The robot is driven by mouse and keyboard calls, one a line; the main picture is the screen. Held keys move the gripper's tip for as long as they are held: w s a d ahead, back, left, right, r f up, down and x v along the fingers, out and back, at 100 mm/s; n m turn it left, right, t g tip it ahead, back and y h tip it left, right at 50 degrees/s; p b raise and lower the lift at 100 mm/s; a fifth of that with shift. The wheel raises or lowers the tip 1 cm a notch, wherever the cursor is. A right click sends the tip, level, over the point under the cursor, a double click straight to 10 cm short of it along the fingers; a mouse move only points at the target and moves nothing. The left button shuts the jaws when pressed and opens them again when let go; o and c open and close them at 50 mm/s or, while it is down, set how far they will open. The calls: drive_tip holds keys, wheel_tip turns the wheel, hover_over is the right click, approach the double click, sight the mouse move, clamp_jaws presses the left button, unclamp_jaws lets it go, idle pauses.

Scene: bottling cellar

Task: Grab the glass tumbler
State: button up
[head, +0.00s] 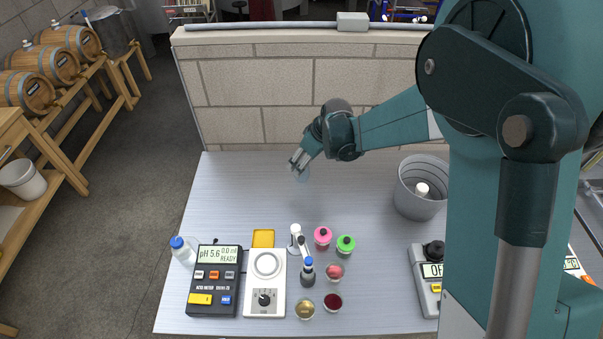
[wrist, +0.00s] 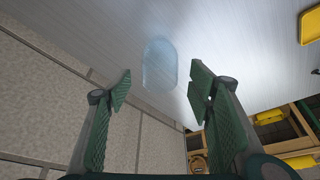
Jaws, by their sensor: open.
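The glass tumbler (wrist: 160,65) shows in the wrist view as a clear, bluish, see-through shape on the metal tabletop, beyond my fingertips and roughly centred between them. In the head view the tumbler (head: 301,174) is faint, at the tip of my gripper, on the bare part of the table near the back wall. My gripper (head: 297,162) is open; in the wrist view both green-padded fingers (wrist: 160,85) stand wide apart with nothing between the pads. The tumbler appears apart from the fingers. The exact distance is hard to tell.
The metal table (head: 240,185) is clear around the tumbler. A block wall (head: 280,95) stands close behind. A grey bin (head: 420,205) stands to the right. An acid meter (head: 214,280), a stirrer (head: 265,298), a pink-topped jar (head: 322,236) and small bowls stand toward the front.

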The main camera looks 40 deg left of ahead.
drive_tip(key=shift+x, duration=1.6)
drive_tip(key=c, duration=0.9)
drive_tip(key=shift+r, duration=0.15)
drive_tip(key=shift+c, duration=0.2)
wheel_tip(320, 180, up, 10)
